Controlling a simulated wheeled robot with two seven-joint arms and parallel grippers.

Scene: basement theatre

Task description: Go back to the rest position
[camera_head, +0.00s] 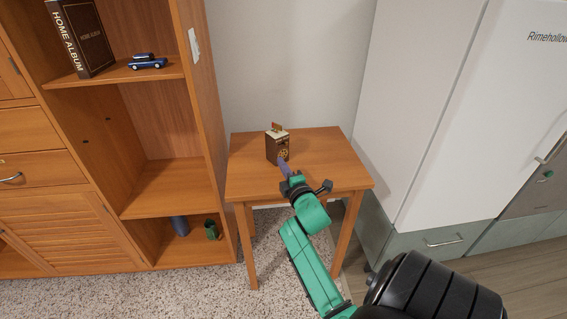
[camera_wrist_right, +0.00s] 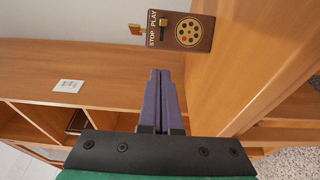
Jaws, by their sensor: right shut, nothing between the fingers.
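My right gripper (camera_head: 284,164) reaches over the small wooden table from the front, at the near side of a small brown box (camera_head: 277,149). In the right wrist view, its two purple fingers (camera_wrist_right: 160,98) are together with nothing between them. The box shows there with its face marked STOP and PLAY (camera_wrist_right: 181,32), a round film-reel emblem and a red-tipped lever on its side. My left gripper is in neither view.
The wooden table (camera_head: 325,160) is otherwise bare. A wooden shelf unit (camera_head: 165,187) stands to the left, with a HOME ALBUM book (camera_head: 88,38), a blue toy car (camera_head: 148,62) and a green mug (camera_head: 211,229). A white fridge (camera_head: 440,110) stands to the right.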

